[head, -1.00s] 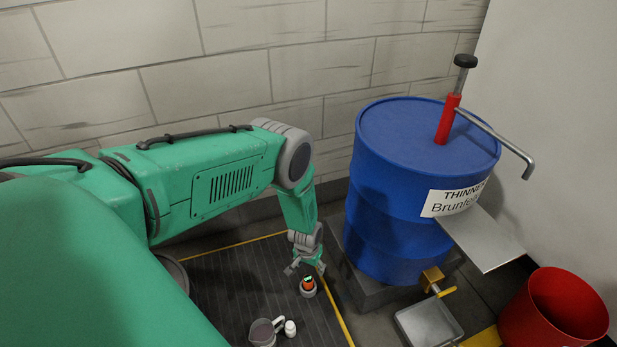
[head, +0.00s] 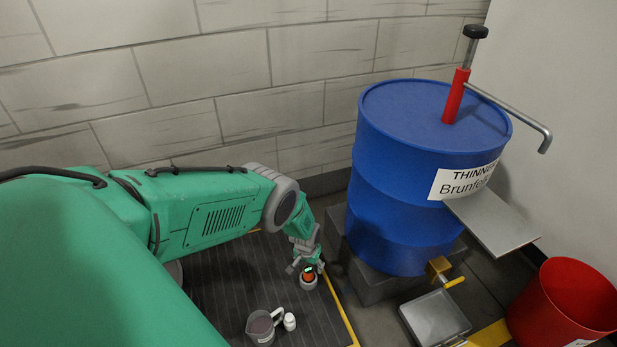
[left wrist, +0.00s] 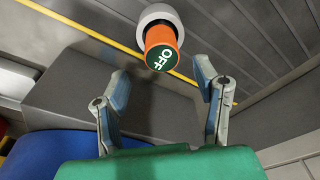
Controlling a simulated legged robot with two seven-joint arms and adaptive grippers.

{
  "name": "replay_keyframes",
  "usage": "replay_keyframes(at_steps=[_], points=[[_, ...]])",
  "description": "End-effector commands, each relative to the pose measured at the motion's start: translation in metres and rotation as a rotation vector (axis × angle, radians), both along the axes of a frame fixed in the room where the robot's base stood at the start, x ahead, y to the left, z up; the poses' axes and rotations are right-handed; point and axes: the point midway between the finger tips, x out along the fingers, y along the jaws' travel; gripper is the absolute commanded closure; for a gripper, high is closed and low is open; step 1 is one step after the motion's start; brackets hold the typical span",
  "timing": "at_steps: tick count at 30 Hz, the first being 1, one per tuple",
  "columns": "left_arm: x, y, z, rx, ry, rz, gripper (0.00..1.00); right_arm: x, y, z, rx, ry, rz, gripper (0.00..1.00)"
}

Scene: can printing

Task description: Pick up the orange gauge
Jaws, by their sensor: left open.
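The orange gauge (left wrist: 160,46) has a green face marked "OFF" and sits in a round white holder (left wrist: 158,14) on the dark ridged mat, in the left wrist view. In the head view the gauge (head: 309,273) is small, with its holder below it. My left gripper (left wrist: 163,82) is open, with its blue-padded fingers apart and the gauge beyond and between their tips in the picture. In the head view my left gripper (head: 306,263) is close above the gauge; contact cannot be made out. My right gripper is not in view.
A blue thinner drum (head: 400,200) with a red pump stands right of the gripper on a dark base. A grey jug (head: 260,328) and a small white bottle (head: 290,321) stand nearby on the mat (head: 225,280). A metal tray (head: 435,318) and red bin (head: 565,305) are at right.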

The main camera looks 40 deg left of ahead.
Motion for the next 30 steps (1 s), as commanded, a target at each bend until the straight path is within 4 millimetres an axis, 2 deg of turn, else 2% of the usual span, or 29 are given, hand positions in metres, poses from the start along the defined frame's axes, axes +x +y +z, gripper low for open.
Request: replay_keyframes(at_steps=[1, 6, 16, 17, 21, 22, 30], points=[[-0.005, 0.002, -0.015, 0.0, 0.003, 0.0, 0.44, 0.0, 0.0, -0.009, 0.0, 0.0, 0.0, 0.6], [-0.003, 0.003, -0.035, 0.0, 0.0, 0.0, 0.44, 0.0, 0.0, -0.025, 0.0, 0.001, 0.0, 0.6], [-0.002, 0.003, -0.038, -0.001, 0.002, 0.001, 0.44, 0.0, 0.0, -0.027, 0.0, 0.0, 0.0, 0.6], [-0.002, 0.003, -0.038, -0.001, 0.002, 0.001, 0.48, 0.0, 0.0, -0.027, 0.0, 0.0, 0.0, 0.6], [-0.002, 0.003, -0.038, -0.001, 0.002, 0.001, 0.97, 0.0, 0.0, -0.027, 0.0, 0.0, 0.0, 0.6], [-0.002, 0.003, -0.038, -0.001, 0.002, 0.001, 1.0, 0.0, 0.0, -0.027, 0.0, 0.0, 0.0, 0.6], [-0.002, 0.003, -0.037, -0.001, 0.002, 0.001, 1.0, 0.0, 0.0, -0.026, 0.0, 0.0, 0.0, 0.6]])
